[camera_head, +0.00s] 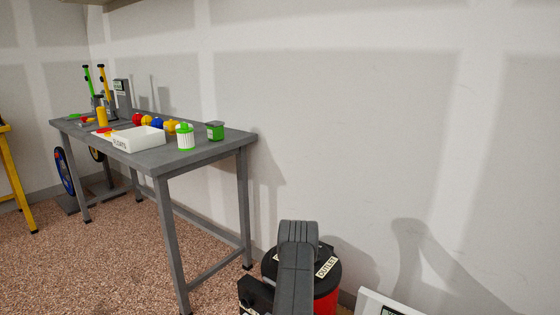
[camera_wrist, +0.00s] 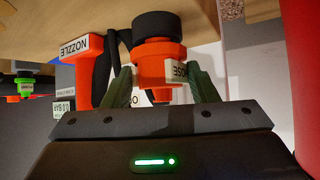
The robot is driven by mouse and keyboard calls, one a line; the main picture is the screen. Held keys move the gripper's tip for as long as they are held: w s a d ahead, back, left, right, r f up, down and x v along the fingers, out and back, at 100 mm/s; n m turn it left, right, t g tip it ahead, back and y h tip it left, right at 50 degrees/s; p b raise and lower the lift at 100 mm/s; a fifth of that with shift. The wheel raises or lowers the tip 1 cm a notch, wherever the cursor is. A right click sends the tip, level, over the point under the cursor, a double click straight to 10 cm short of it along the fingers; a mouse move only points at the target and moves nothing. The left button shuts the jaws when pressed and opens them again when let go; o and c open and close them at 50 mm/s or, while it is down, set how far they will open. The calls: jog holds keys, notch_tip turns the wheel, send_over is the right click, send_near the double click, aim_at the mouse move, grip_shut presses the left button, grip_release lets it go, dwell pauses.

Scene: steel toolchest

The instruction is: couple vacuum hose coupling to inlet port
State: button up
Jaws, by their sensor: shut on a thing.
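In the wrist view my gripper (camera_wrist: 160,76) is shut on an orange coupling (camera_wrist: 158,52) with a black ring at its top and a label reading "HOSE". The dark green fingers stand on both sides of it. In the head view a red vacuum drum with a black lid (camera_head: 327,288) stands on the floor near the wall, partly hidden by my arm. Its lid label reads "OUTLET". I cannot make out the inlet port in either view. My gripper does not show clearly in the head view.
An orange part labelled "NOZZLE" (camera_wrist: 84,70) is left of the coupling, beside a dark hose. A red surface (camera_wrist: 297,60) is close at the right. A grey workbench (camera_head: 160,160) with a white bin (camera_head: 140,140) and several small items stands left; floor before it is clear.

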jog(key=shift+r, duration=0.3)
jog(key=shift+r+p, duration=0.95)
jog(key=shift+r, duration=0.35)
